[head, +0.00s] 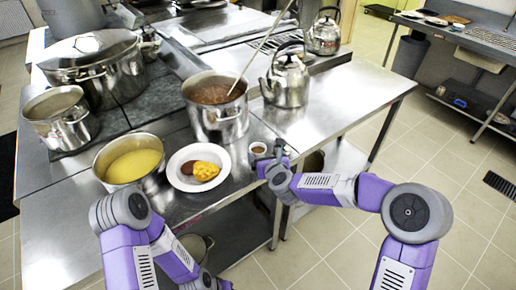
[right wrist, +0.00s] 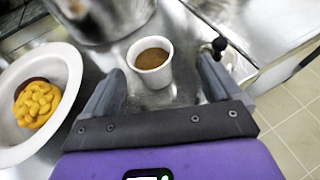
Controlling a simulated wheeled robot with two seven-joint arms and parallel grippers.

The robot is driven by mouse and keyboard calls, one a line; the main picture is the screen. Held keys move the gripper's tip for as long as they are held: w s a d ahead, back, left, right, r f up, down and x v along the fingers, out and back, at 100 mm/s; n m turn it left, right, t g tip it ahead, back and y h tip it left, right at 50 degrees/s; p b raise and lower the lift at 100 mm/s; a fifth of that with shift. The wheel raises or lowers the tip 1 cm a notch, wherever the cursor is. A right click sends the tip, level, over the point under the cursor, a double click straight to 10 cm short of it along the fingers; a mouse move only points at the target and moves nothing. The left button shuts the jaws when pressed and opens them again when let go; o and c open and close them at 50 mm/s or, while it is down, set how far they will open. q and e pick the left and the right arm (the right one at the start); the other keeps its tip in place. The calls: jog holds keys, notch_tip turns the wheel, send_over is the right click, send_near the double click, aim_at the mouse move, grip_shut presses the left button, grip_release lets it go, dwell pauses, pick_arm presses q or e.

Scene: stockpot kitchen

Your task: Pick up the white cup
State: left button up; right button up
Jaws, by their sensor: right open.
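The white cup (head: 258,149) stands upright on the steel counter near its front edge, with something brown inside. In the right wrist view the cup (right wrist: 151,66) is ahead of the palm, roughly between the fingertips, with a visible gap on each side. My right gripper (head: 268,158) is open and empty beside the cup; its two fingers (right wrist: 160,74) also show in the right wrist view. I cannot tell how its height compares with the cup's. My left arm comes in at the lower left, but its gripper does not show.
A white plate (head: 174,178) with yellow food lies left of the cup. A large pot (head: 217,122) of brown liquid with a ladle stands behind it. A yellow-filled pot (head: 106,172) is farther left. A kettle (head: 286,86) stands behind right. The counter (head: 335,100) on the right is clear.

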aim_at(260, 156)
jog(key=shift+w+a+f, duration=0.15)
jog(key=shift+w+a, duration=0.1)
jog(key=shift+a, duration=0.05)
jog(key=w+f, duration=0.1)
jog(key=w+a, duration=0.1)
jog(key=w+f+b, duration=0.1)
jog(key=shift+w+a+f, duration=0.25)
jog(key=shift+a+f, duration=0.05)
jog(key=shift+a, duration=0.05)
pick_arm(q)
jog(key=shift+s+f, duration=0.35)
jog(key=shift+s, duration=0.05)
pick_arm(e)
jog(key=shift+w+f, duration=0.1)
jog(key=shift+w, duration=0.3)
jog(key=c, duration=1.2)
pick_arm(q)
notch_tip(260, 156, up, 4)
jog(key=p, duration=0.4)
jog(key=shift+f, duration=0.1)
pick_arm(e)
notch_tip(260, 156, up, 10)
jog(key=shift+r, duration=0.1)
